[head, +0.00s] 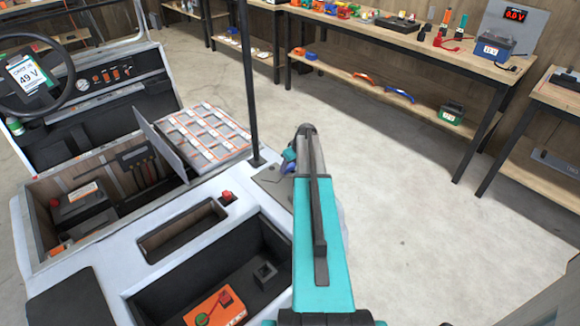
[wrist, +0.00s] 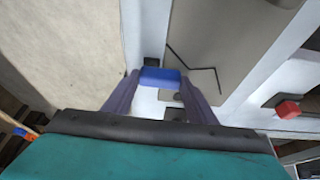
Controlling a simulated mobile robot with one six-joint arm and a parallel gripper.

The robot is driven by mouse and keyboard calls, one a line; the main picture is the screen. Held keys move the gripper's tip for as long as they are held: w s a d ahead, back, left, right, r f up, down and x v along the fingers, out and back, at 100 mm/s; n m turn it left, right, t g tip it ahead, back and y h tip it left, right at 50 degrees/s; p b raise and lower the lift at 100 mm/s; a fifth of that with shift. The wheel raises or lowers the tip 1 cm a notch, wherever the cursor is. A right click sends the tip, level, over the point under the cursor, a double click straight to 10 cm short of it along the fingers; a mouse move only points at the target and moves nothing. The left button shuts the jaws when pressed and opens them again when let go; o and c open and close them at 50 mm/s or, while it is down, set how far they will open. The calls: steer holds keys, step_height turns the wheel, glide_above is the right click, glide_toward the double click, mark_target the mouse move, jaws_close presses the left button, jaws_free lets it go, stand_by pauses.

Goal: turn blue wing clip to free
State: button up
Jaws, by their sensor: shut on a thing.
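The blue wing clip (wrist: 159,77) shows in the wrist view between the tips of my two fingers. My gripper (wrist: 157,84) is shut on it, one dark purple finger at each side. The clip sits by the edge of the white cart body, beside a grey plate (wrist: 215,45) with a thin dark bent line on it. In the head view my gripper (head: 288,168) is at the cart's right edge, near the foot of a black post. My arm covers much of that spot, and I cannot make out the clip there.
A red button (head: 227,196) sits on the cart left of my gripper; the wrist view shows it at right. A black post (head: 248,80) rises close by. An open bin (head: 262,245) and a raised lid (head: 160,145) are near. Floor to the right is clear.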

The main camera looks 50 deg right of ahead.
steer(key=shift+a+m, duration=0.1)
steer(key=shift+m, duration=0.2)
steer(key=shift+w+m+h+b, duration=0.2)
steer(key=shift+m+h+b, duration=0.3)
steer(key=shift+m, duration=0.35)
steer(key=shift+w+m+h+b, duration=0.15)
steer(key=shift+m+h+b, duration=0.15)
steer(key=shift+m+b, duration=0.4)
steer(key=m+b, duration=0.1)
steer(key=m, duration=0.1)
steer(key=w+m+g+h, duration=0.1)
steer(key=m, duration=0.2)
steer(key=shift+m+g+h+b, duration=0.25)
steer(key=shift+g+h+b, duration=0.05)
steer(key=shift+b, duration=0.05)
steer(key=m, duration=0.1)
steer(key=m+g+b, duration=0.1)
steer(key=m, duration=0.1)
steer(key=d+m+g+h+b, duration=0.1)
steer(key=m, duration=0.1)
steer(key=shift+w, duration=0.35)
steer(key=shift+d+m+g+b, duration=0.15)
steer(key=shift+m+g+b, duration=0.5)
steer(key=shift+m, duration=1.05)
steer(key=o, duration=1.1)
steer(key=shift+c, duration=0.2)
steer(key=shift+r, duration=0.1)
steer(key=b+v, duration=0.1)
steer(key=v, duration=1.2)
steer(key=shift+r, duration=0.3)
